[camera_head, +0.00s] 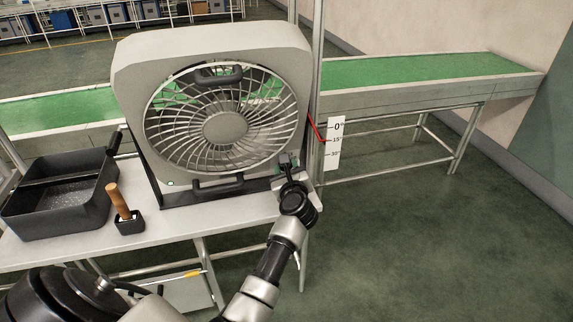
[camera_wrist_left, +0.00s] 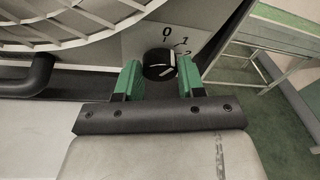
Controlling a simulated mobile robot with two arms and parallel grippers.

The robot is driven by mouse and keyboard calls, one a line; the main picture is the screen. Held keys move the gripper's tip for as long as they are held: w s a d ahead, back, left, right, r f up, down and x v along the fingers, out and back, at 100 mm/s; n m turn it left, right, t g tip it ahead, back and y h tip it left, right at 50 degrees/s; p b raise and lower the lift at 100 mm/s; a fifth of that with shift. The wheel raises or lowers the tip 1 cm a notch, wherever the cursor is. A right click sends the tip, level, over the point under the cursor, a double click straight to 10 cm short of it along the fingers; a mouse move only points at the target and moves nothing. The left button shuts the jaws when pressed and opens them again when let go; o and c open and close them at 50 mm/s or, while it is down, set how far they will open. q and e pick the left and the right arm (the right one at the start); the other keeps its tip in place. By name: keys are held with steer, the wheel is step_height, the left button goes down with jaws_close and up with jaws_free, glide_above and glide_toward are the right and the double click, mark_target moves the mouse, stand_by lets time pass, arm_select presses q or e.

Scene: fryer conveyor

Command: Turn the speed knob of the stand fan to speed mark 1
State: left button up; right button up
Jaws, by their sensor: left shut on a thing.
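The stand fan (camera_head: 225,128) is a grey box fan with a round grille, standing on a white table. Its speed knob (camera_wrist_left: 158,64) is black with a white line, at the fan's lower right corner. Marks 0, 1 and 2 curve around the knob's top and right. The white line slants to the right; I cannot tell exactly which mark it points at. My left gripper (camera_wrist_left: 160,82) has green fingers on either side of the knob and is shut on it. In the head view my left gripper (camera_head: 287,162) covers the knob. My right gripper is not in view.
A tilt scale (camera_head: 335,142) with a red pointer stands at the fan's right. A black fryer bin (camera_head: 55,205) and a wooden-handled tool (camera_head: 120,203) in a small holder are on the table (camera_head: 180,235) at left. A green conveyor (camera_head: 420,68) runs behind.

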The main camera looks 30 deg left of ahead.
arm_select(q)
steer(key=shift+d+m+g+y+p, duration=0.1)
steer(key=shift+m+g+y+p, duration=0.25)
steer(key=shift+m+g, duration=0.25)
stand_by(0.3)
steer(key=o, duration=0.9)
